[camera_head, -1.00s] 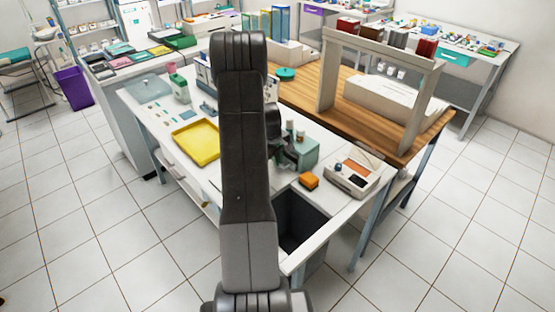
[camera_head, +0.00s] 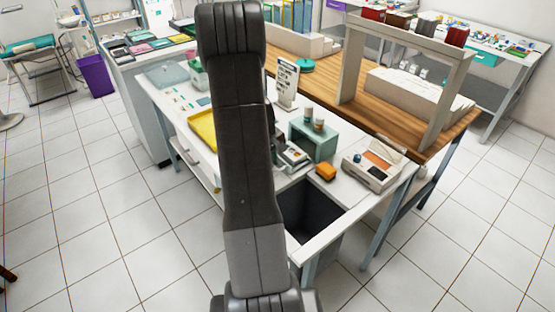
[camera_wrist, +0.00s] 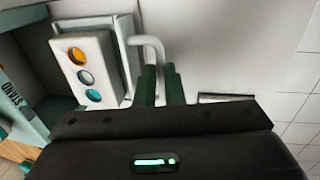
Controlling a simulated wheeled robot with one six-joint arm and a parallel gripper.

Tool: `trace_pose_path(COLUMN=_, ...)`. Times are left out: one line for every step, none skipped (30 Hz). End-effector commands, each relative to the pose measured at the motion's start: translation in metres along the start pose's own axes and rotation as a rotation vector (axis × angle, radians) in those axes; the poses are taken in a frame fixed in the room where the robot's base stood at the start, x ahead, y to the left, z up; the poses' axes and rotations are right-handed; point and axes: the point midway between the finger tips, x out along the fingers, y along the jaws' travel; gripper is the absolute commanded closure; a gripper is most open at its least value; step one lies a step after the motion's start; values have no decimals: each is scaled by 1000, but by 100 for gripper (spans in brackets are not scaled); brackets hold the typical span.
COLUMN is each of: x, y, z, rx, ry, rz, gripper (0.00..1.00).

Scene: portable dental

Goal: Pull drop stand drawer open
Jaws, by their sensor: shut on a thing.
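The drop stand (camera_head: 325,145) is a teal box on the white worktop, with small bottles on its top. In the wrist view its teal side (camera_wrist: 20,70) with part of the word STAND shows at the left. The drawer (camera_wrist: 85,42) is a pale tray with orange, white and blue round items, and it sticks out of the stand. Its grey bar handle (camera_wrist: 150,42) is at its outer end. My gripper (camera_wrist: 160,70) has its two dark green fingers shut on this handle. In the head view my arm hides most of the gripper.
A yellow tray (camera_head: 203,130) is left of my arm. A sign (camera_head: 287,82) stands behind. A dark open bin space (camera_head: 310,215) is at the worktop's front. The floor in front is clear.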

Motion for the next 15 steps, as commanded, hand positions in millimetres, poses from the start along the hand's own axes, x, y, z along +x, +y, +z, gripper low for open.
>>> trace_pose_path(x=-1, y=0, z=0, rx=0, ry=2, rz=1, gripper=100)
trace_pose_path(x=-1, y=0, z=0, rx=0, ry=2, rz=1, gripper=100)
trace_pose_path(x=-1, y=1, z=0, rx=0, ry=2, rz=1, gripper=100)
trace_pose_path(x=-1, y=1, z=0, rx=0, ry=2, rz=1, gripper=100)
trace_pose_path(x=-1, y=1, z=0, rx=0, ry=2, rz=1, gripper=100)
trace_pose_path(x=-1, y=1, z=0, rx=0, ry=2, rz=1, gripper=86)
trace_pose_path(x=-1, y=1, z=0, rx=0, ry=1, rz=1, gripper=80)
trace_pose_path(x=-1, y=1, z=0, rx=0, ry=1, rz=1, gripper=74)
trace_pose_path(x=-1, y=1, z=0, rx=0, ry=1, rz=1, gripper=69)
trace_pose_path(x=0, y=1, z=0, rx=0, ry=1, rz=1, gripper=69)
trace_pose_path(x=0, y=1, z=0, rx=0, ry=1, rz=1, gripper=69)
trace_pose_path(x=0, y=1, z=0, rx=0, ry=1, rz=0, gripper=69)
trace_pose_path(x=0, y=1, z=0, rx=0, ry=1, rz=0, gripper=69)
trace_pose_path(x=0, y=1, z=0, rx=0, ry=1, rz=0, gripper=69)
trace_pose_path(x=0, y=1, z=0, rx=0, ry=1, rz=0, gripper=69)
